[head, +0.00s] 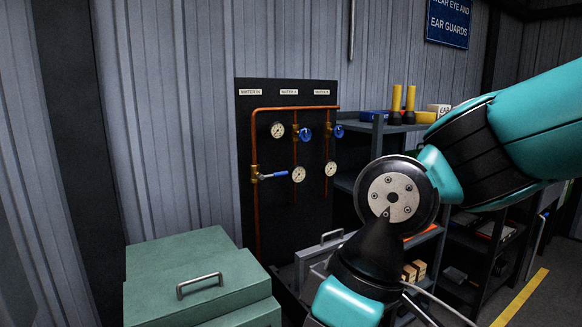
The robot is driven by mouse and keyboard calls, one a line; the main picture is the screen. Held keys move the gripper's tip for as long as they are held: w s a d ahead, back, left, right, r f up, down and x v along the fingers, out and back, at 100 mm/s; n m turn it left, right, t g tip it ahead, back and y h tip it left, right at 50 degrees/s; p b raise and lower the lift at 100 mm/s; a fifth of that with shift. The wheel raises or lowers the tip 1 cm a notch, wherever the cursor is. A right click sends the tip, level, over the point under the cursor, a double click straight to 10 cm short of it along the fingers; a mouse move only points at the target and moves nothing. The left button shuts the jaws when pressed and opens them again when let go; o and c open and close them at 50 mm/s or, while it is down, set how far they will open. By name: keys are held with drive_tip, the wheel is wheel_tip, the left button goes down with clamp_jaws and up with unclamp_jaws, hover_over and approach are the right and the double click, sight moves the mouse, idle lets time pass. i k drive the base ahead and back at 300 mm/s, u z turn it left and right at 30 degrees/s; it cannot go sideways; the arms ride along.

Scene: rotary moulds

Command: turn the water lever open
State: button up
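The water lever (274,175) has a blue handle on a brass valve body (256,173). It sits on the vertical copper pipe at the left of a black panel (279,222), under a label reading "WATER IN". The handle points right, roughly level and across the pipe. Its tip is close to a round white gauge (298,174). My teal and black arm reaches in from the right and bends down in front of the panel's lower right side. My gripper is not visible, and nothing of mine touches the lever.
Two blue round valve handles (306,134) (338,131) and other gauges (277,130) (330,168) are on the panel. Green lidded boxes (195,277) stand at lower left. A grey handled case (317,250) is below the panel. Shelves (347,181) stand behind my arm.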

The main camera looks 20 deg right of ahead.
sight(261, 177)
drive_tip(key=z, duration=0.15)
drive_tip(key=i, duration=0.65)
drive_tip(key=z, duration=0.05)
drive_tip(key=k, duration=1.15)
drive_tip(key=z, duration=0.75)
drive_tip(key=i, duration=1.7)
drive_tip(key=u, duration=0.65)
